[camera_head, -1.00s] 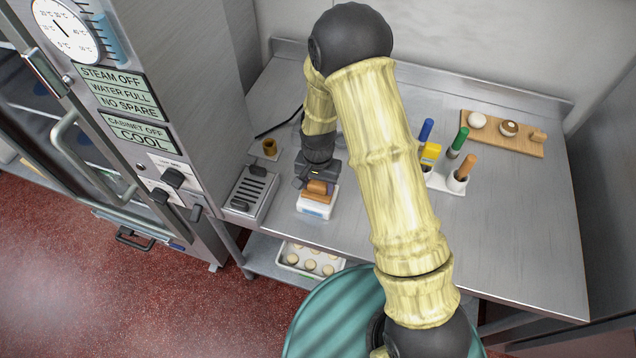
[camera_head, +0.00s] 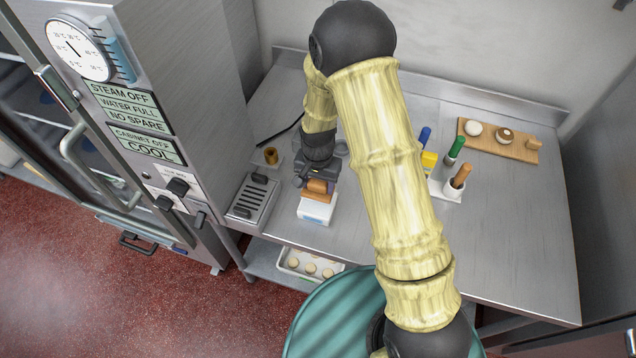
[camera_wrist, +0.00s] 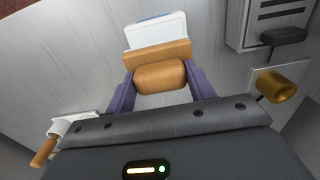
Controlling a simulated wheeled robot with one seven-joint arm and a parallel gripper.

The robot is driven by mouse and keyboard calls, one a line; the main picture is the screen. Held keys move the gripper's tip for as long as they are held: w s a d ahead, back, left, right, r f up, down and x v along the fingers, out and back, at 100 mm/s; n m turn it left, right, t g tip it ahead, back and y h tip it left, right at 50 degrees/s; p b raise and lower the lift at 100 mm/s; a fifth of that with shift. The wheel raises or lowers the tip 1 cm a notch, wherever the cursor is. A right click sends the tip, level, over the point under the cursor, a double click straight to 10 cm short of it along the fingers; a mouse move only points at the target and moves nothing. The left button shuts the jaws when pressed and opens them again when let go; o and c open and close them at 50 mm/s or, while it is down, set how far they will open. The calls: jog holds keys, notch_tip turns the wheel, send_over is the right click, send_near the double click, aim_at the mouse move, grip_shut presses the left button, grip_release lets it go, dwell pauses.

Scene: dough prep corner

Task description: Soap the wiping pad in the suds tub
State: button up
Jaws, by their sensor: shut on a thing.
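The wiping pad has an orange-brown wooden block and grip (camera_head: 318,187). My gripper (camera_head: 317,178) is shut on it, above the steel counter. In the wrist view, the pad's rounded grip (camera_wrist: 161,76) sits between the two purple fingers of my gripper (camera_wrist: 160,84), with a flat wooden plate beyond it. The white tub with a blue-marked front (camera_head: 315,211) stands directly by the pad. It also shows in the wrist view (camera_wrist: 155,30), partly covered by the plate. The pad's underside and the tub's inside are hidden. I cannot tell whether pad and tub touch.
A slotted grey unit (camera_head: 254,198) stands left of the tub, with a brass cup (camera_head: 270,156) behind it.

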jog(key=shift+r+p, duration=0.7)
jog(key=shift+r, duration=0.5)
jog(key=shift+f, duration=0.1)
